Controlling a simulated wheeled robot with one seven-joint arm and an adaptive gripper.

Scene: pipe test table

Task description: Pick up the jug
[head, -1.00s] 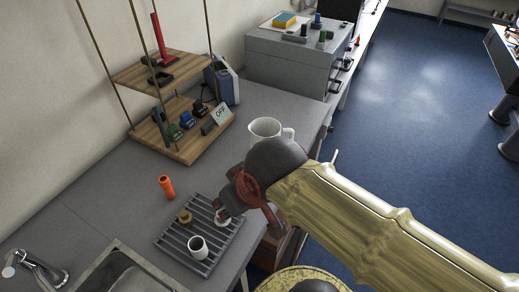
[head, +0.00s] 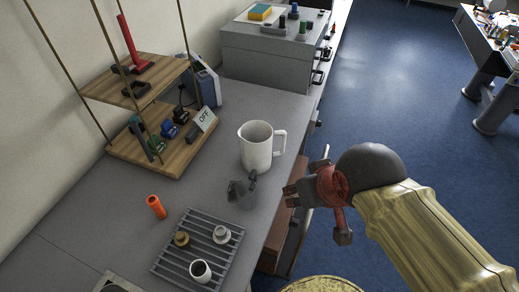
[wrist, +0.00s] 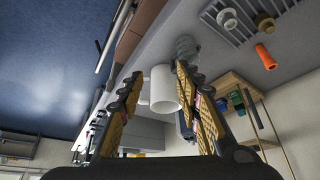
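The jug (head: 256,150) is white, upright and open at the top, standing on the grey worktop near its front edge. Its handle faces right in the head view. In the wrist view the jug (wrist: 165,90) shows between my fingers, farther off, with its handle to the left. My gripper (head: 298,192) is to the right of and nearer than the jug in the head view, around the worktop's edge, apart from it. In the wrist view my gripper (wrist: 160,78) has its two fingers spread, with nothing held between them.
A small grey see-through vessel (head: 243,193) stands close in front of the jug. A slatted rack (head: 190,253) holds a white cup and two small pieces. Wooden shelves (head: 160,145) hang behind; a grey cabinet (head: 268,55) stands beyond.

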